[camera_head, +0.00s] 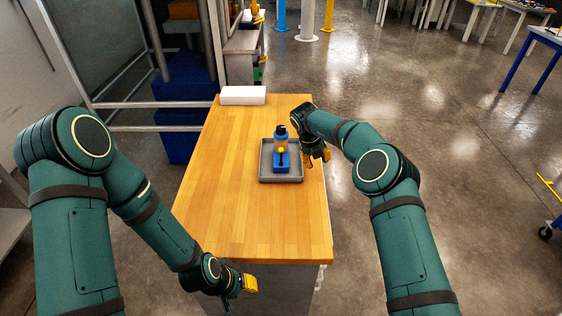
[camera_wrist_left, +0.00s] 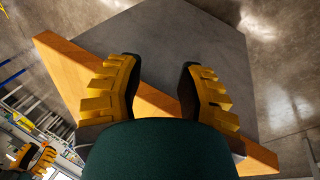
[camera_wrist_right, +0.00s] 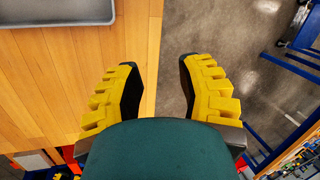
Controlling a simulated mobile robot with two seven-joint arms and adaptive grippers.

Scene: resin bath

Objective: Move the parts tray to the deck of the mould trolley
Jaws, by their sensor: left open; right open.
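The parts tray (camera_head: 264,177), grey and shallow with a raised rim, lies flat on the wooden bench top. It holds a blue block (camera_head: 281,167) and a bottle with a black top (camera_head: 281,141). A corner of the tray shows in the right wrist view (camera_wrist_right: 62,22). My right gripper (camera_head: 317,159) is open and empty just right of the tray, over the bench's right edge, apart from the tray. My left gripper (camera_head: 243,286) is open and empty off the bench's near edge. I cannot pick out the mould trolley for sure.
The wooden bench (camera_head: 225,210) has clear room left and in front of the tray. A white box (camera_head: 243,95) lies at its far end. A metal frame (camera_head: 125,104) stands to the left. A blue wheeled frame (camera_head: 552,225) shows partly at the right edge. The floor between is clear.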

